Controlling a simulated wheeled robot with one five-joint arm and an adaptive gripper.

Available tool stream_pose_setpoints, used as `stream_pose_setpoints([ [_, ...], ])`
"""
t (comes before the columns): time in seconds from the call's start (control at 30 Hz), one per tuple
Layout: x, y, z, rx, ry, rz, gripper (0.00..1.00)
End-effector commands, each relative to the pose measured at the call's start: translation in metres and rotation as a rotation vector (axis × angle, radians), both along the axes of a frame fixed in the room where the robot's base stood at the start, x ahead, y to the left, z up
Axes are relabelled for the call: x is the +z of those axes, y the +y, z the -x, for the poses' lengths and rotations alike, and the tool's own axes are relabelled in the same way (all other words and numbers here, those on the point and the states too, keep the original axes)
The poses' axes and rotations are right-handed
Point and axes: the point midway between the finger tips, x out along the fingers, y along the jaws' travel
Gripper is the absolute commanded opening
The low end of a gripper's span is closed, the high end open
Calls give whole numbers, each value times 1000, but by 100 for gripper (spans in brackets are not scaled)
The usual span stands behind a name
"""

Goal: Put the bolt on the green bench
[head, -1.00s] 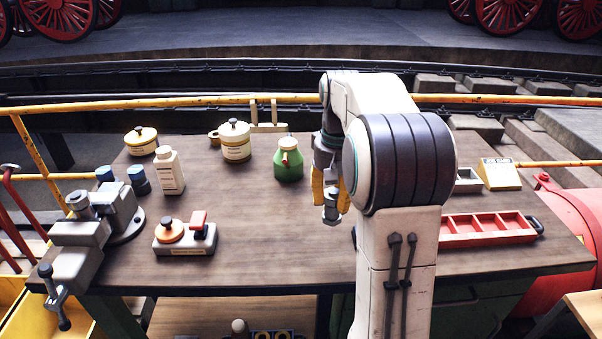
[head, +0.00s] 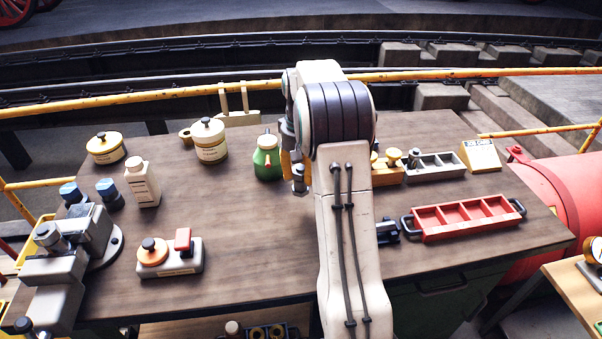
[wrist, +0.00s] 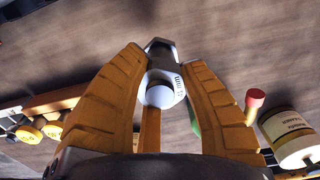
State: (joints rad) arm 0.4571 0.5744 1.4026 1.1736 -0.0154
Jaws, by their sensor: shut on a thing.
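The bolt (head: 299,185) is a grey metal piece hanging below my gripper (head: 296,167) in the head view. The green bench (head: 240,235) has a brown wooden top and a green body below. The bolt appears over the bench top, just right of a green can; its height above the wood is hard to tell. My arm hides part of the bench.
A red tray (head: 468,232), a grey sectioned box (head: 437,168) and a vise (head: 65,262) are also on the bench. The middle left of the top is clear.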

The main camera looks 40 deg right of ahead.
Motion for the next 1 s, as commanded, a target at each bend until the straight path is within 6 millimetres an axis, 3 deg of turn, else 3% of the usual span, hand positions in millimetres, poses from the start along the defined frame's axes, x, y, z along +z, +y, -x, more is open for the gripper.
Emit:
stream_pose_setpoints([
  [0.4,-19,-25,-31,-1,-2,1,0],
  [0.77,-28,-27,-34,0,0,0,0],
  [1.0,-47,-27,-33,0,1,0,0],
])
